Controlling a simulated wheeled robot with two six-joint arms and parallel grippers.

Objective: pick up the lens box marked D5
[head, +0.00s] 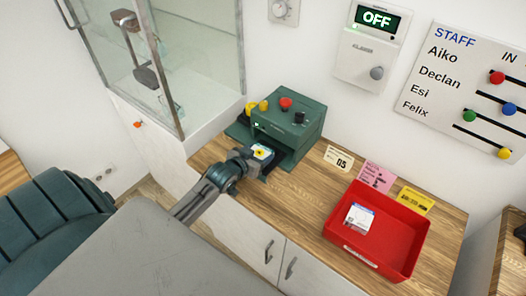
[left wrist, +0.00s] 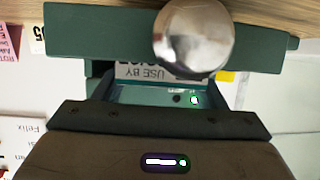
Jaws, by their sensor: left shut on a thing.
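A small box (head: 262,152) with a white, blue and yellow top is at the front opening of the green machine (head: 290,118). The left wrist view shows a label reading "USE BY" (left wrist: 145,72) beyond the gripper body, partly hidden by a round silver shape (left wrist: 193,37). Another small white box (head: 359,218) with a blue band lies in the red tray (head: 404,256); its print is too small to read. My right gripper is not in view.
The machine has red, yellow and black knobs. Cards stand behind the tray: a cream one (head: 339,158) that seems to read 05, a pink one (head: 376,174) and a yellow one (head: 414,201). A glass cabinet (head: 165,70) stands at left. Bare wood lies between machine and tray.

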